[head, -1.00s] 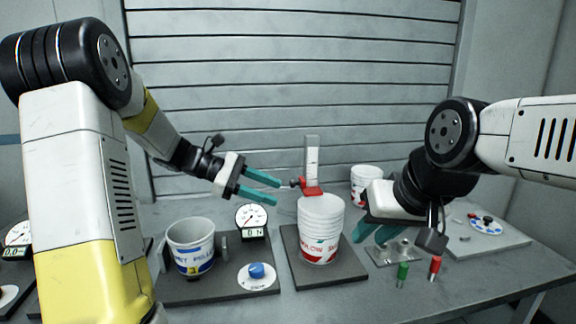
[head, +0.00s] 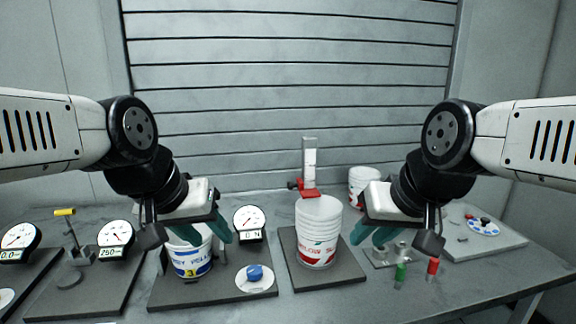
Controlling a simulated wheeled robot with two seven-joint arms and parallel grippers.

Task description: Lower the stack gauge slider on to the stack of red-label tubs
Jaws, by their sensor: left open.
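The stack of white red-label tubs (head: 318,232) stands upright on a dark base plate in the middle of the table. Behind it rises the pale upright post of the stack gauge (head: 310,158). The red slider (head: 309,193) sits low on the post, at the stack's top far edge; I cannot tell whether it touches the top. My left gripper (head: 208,236) is open, over and in front of the blue-label tub, well left of the slider. My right gripper (head: 372,236) is open and empty, just right of the stack.
The blue-label tub (head: 190,258) stands on the left plate with a dial (head: 249,222) and a blue knob (head: 254,273). Another red-label tub (head: 364,182) is at the back right. Green (head: 400,275) and red (head: 433,268) pegs stand near my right gripper. More dials are far left.

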